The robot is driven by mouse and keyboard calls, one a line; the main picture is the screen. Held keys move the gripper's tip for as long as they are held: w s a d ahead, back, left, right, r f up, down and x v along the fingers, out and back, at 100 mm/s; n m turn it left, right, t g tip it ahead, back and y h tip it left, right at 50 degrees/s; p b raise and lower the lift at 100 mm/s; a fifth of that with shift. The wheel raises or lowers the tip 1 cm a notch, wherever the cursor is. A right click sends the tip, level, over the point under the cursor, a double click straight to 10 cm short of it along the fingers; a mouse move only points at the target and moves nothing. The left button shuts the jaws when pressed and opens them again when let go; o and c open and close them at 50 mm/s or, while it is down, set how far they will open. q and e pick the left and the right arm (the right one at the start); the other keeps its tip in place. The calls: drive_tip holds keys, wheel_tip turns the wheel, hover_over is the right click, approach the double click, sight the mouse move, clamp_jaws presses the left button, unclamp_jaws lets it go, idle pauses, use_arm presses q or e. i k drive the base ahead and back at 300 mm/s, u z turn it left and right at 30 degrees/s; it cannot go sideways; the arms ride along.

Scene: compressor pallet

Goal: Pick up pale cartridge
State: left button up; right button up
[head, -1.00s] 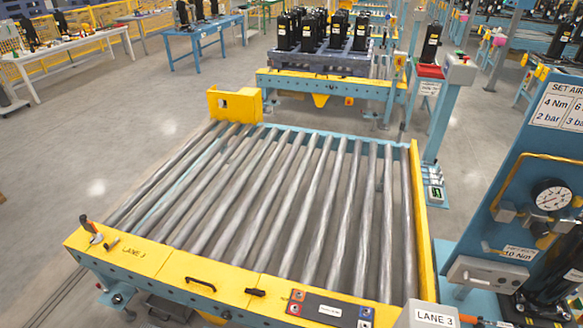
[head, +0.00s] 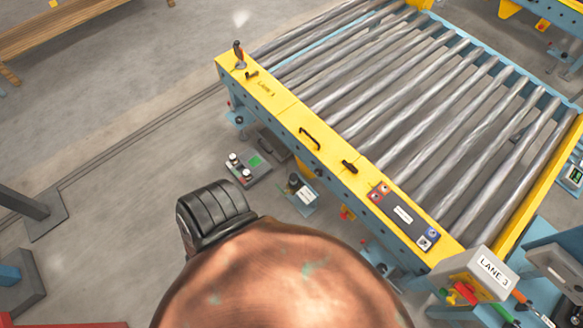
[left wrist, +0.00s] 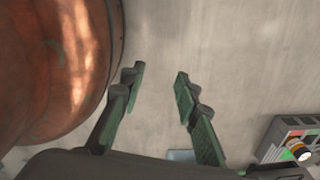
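My left gripper (left wrist: 160,78) is open in the left wrist view, with two green fingers apart and bare grey floor between them. No gripper shows clearly in the head view, and my right gripper is not in view. I cannot make out a pale cartridge for certain. A grey unit (head: 250,168) with a green panel and small white-topped cylinders (head: 234,159) sits low beside the conveyor. A similar grey unit (left wrist: 290,138) is at the lower right of the left wrist view, with a dark, pale-ended cylinder (left wrist: 300,151), outside the fingers.
The roller conveyor (head: 400,95) has bare rollers and a yellow front rail (head: 290,115) carrying handles and a button panel (head: 404,214). A LANE 3 box (head: 478,270) stands at its right corner. A dark post (head: 25,203) is at left. Floor (head: 120,110) left of the conveyor is clear.

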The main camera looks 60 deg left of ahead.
sight(293, 177)
drive_tip(key=u, duration=1.8)
drive_tip(key=k, duration=0.5)
drive_tip(key=u, duration=2.25)
drive_tip(key=i, duration=1.45)
drive_tip(key=z, duration=2.15)
